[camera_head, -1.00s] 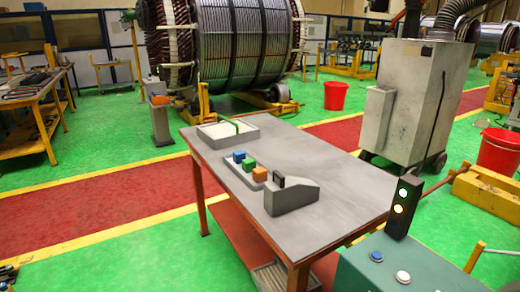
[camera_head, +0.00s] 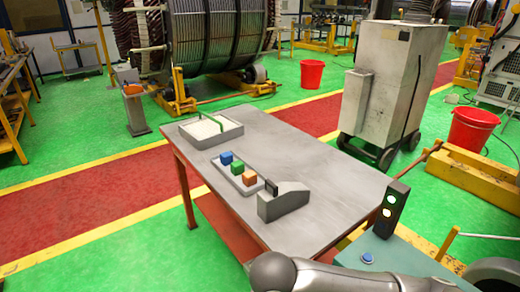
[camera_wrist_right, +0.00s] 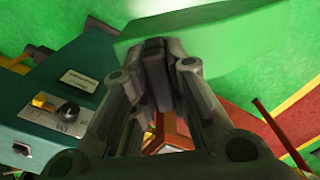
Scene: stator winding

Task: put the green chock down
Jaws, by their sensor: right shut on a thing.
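My right gripper (camera_wrist_right: 157,60) fills the middle of the right wrist view, its dark fingers shut on a light green piece, the green chock (camera_wrist_right: 225,42). The chock extends to the right beyond the fingertips, over a green floor of similar colour, so its outline is partly hard to tell. In the head view the chock and the right gripper are not visible; only part of my arm shows along the bottom edge. My left gripper is in neither view.
The grey table (camera_head: 325,185) holds a tray (camera_head: 240,132), a rack with blue, green and orange blocks (camera_head: 237,168), and a grey wedge-shaped fixture (camera_head: 283,203). Its right part is clear. A green control box (camera_head: 400,250) with a signal light (camera_head: 391,208) stands at front right.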

